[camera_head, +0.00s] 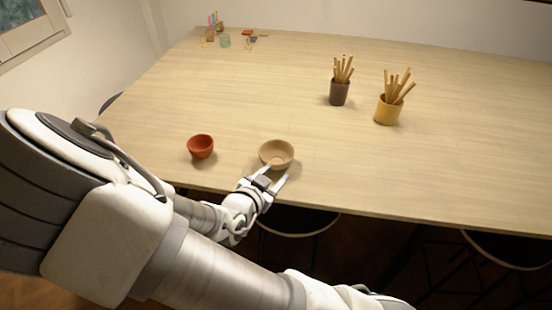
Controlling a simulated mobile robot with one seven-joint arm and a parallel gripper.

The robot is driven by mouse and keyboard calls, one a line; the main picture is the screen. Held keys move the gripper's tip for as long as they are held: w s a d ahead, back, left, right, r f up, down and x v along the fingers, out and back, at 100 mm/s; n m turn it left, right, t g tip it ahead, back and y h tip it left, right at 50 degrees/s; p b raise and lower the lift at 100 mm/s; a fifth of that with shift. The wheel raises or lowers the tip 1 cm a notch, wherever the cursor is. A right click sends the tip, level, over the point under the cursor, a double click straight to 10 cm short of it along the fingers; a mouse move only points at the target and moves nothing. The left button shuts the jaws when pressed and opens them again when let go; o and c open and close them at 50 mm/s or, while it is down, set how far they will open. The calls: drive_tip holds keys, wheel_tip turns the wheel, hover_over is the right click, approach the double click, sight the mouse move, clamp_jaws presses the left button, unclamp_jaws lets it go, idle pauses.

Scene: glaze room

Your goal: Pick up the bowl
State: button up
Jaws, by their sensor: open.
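A tan bowl (277,152) stands upright on the wooden table near its front edge. A smaller red-orange bowl (201,146) stands upright to its left. My gripper (277,171) is open at the near side of the tan bowl, its two fingers pointing at the bowl. The fingertips overlap the bowl's near lower part in the picture; I cannot tell whether they touch it. The bowl looks empty and nothing shows between the fingers.
On the table (260,90), a dark cup (339,93) and a yellow cup (387,110) hold several sticks each, farther back right. Small coloured items (224,41) lie at the far left corner. Dark stools (300,222) stand below the front edge. The table's middle is clear.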

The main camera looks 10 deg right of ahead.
sight(287, 162)
drive_tip(key=b+x, duration=0.1)
drive_tip(key=x, duration=1)
drive_tip(key=shift+w, duration=0.2)
drive_tip(key=shift+c, duration=0.3)
clamp_jaws()
